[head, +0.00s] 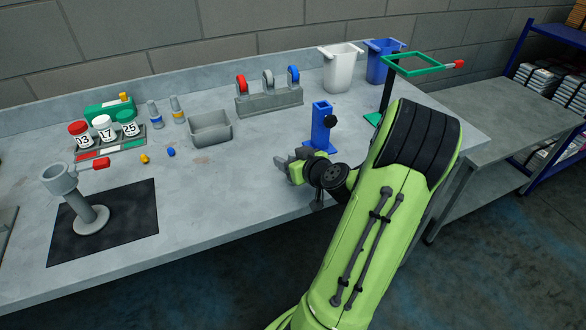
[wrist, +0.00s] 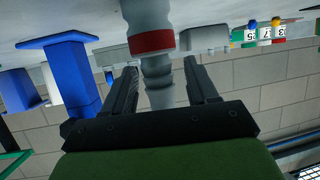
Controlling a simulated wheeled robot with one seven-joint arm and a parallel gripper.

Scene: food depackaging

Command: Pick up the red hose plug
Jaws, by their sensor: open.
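A grey, ribbed plug with a red band (wrist: 152,42) shows up close in the inverted wrist view; I take it to be the red hose plug. My gripper (wrist: 160,75) is open, with one dark finger on each side of the plug's narrow end. I cannot tell how deep it sits between the fingers, and no finger clearly touches it. In the head view my gripper (head: 288,168) is low near the table's front edge, left of the blue stand, and the plug cannot be made out clearly there.
The blue stand (head: 322,125) is close to my gripper. Behind are a rack (head: 270,102) with red, grey and blue rings, a grey bin (head: 210,130), and white (head: 340,70) and blue (head: 380,65) containers. A green frame (head: 413,70) stands right. Numbered jars (head: 104,130) are left.

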